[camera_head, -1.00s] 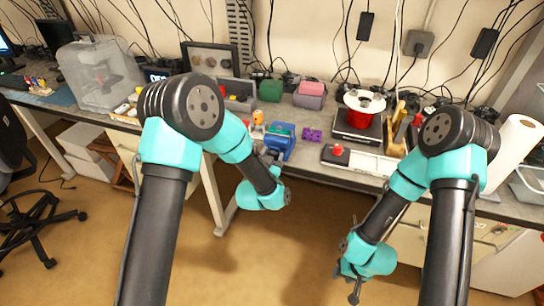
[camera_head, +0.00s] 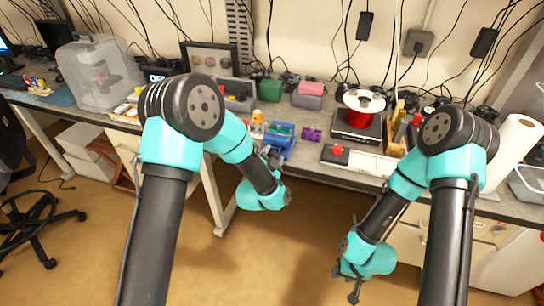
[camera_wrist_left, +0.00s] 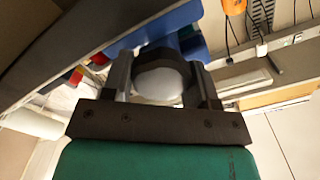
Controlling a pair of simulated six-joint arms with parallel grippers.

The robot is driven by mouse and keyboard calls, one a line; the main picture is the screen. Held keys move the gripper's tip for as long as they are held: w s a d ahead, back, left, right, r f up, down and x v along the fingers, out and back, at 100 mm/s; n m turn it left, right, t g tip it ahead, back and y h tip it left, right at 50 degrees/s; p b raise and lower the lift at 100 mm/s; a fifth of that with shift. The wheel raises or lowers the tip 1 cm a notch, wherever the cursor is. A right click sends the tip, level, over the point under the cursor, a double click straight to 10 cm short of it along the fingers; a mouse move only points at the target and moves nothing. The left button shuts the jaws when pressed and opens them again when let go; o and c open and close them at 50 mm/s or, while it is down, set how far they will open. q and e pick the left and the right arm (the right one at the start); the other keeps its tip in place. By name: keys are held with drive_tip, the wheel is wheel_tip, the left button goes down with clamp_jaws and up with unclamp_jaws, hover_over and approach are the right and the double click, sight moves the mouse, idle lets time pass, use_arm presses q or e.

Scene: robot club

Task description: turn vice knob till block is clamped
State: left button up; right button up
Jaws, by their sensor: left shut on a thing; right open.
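The blue vice (camera_head: 281,140) stands at the front edge of the workbench in the head view, with a teal-green piece at its top that may be the block. Its blue body also shows in the left wrist view (camera_wrist_left: 130,42). My left gripper (camera_wrist_left: 163,75) is shut on the vice knob (camera_wrist_left: 158,84), a rounded pale-grey shape between the fingers. In the head view the left gripper (camera_head: 270,155) is at the vice's front, partly hidden. Whether the vice jaws touch the block cannot be told. My right gripper (camera_head: 350,285) hangs open and empty below the bench front.
A red spool (camera_head: 364,108) sits on a dark scale (camera_head: 357,132). A device with a red button (camera_head: 337,150) is nearer the front edge.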

use_arm(q)
drive_tip(key=o, duration=0.9)
drive_tip(key=shift+n, duration=0.3)
